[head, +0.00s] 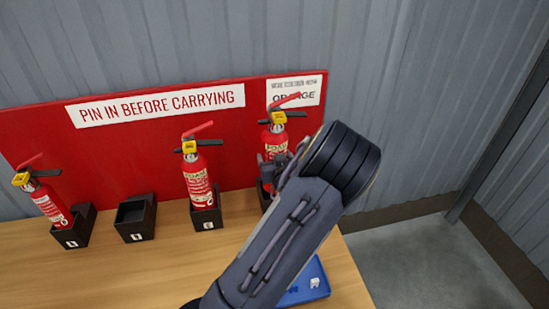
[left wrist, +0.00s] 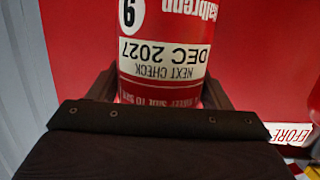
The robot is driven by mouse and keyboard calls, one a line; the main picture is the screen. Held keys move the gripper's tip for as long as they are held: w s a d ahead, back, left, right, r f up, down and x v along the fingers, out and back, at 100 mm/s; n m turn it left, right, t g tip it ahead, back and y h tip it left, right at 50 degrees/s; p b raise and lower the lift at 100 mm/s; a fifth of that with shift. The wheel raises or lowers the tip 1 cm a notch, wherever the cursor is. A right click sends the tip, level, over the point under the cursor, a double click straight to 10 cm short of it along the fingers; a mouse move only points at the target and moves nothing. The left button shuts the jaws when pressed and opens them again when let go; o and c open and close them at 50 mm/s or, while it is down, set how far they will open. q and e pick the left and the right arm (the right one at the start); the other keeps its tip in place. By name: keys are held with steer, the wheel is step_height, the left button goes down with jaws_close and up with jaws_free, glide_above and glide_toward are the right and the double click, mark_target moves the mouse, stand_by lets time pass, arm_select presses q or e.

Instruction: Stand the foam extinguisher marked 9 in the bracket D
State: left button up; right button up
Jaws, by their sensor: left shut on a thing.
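A red extinguisher (head: 276,141) with a yellow collar and red lever is upright at the right end of the row. In the left wrist view its body (left wrist: 160,60) fills the middle, with an upside-down "NEXT CHECK DEC 2027" label and a round number mark (left wrist: 131,12), cut by the top edge, that seems to be 9. My left gripper (head: 280,168) is shut around this body. A dark bracket (head: 264,196) shows in part below it; its letter and the extinguisher's foot are hidden by my arm. My right gripper is out of view.
Two other extinguishers, at far left (head: 48,200) and middle (head: 198,176), stand in black brackets. An empty bracket (head: 135,217) lies between them. A blue tray (head: 306,288) is at the wooden bench's front right. A red board (head: 110,150) rises behind.

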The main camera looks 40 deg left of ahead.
arm_select(q)
steer(key=shift+f+b, duration=2.5)
steer(key=shift+b, duration=0.05)
stand_by(1.2)
stand_by(0.4)
steer(key=o, duration=1.4)
steer(key=shift+o, duration=0.7)
steer(key=shift+s+d+f, duration=0.1)
steer(key=shift+s+f, duration=0.05)
steer(key=shift+f, duration=0.2)
steer(key=v, duration=0.7)
steer(key=shift+d+r+b, duration=0.25)
steer(key=shift+r+b, duration=0.05)
steer(key=shift+s, duration=0.1)
